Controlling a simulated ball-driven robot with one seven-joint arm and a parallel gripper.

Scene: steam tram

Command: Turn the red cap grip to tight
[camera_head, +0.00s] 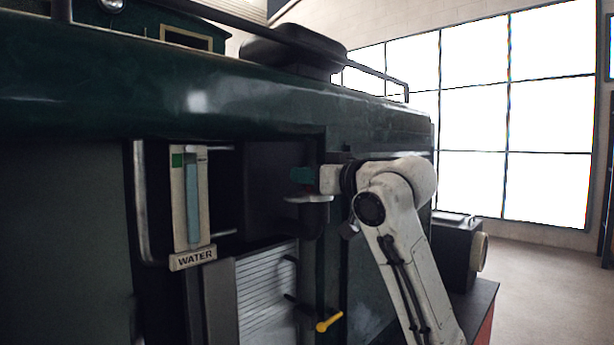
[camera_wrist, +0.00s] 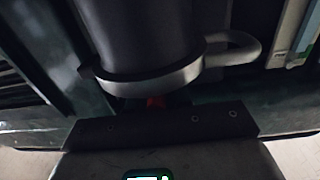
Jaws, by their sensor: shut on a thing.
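The red cap grip shows as a small red sliver in the wrist view (camera_wrist: 155,102), between the dark rim above and my gripper's black front. My gripper (camera_head: 324,178) reaches in from the right in the head view, level with the top of a dark pipe (camera_head: 314,220) with a pale flange. It is shut on the red cap grip. A teal part (camera_head: 302,175) shows just left of it. The fingertips and most of the grip are hidden, so I cannot read the grip's angle or any tight mark.
A water gauge with a WATER plate (camera_head: 193,258) stands to the left in the dark green tram side. A yellow-handled lever (camera_head: 329,321) sticks out below. A black-and-cream box part (camera_head: 458,250) lies right of my arm. Open floor (camera_head: 550,280) shows at far right.

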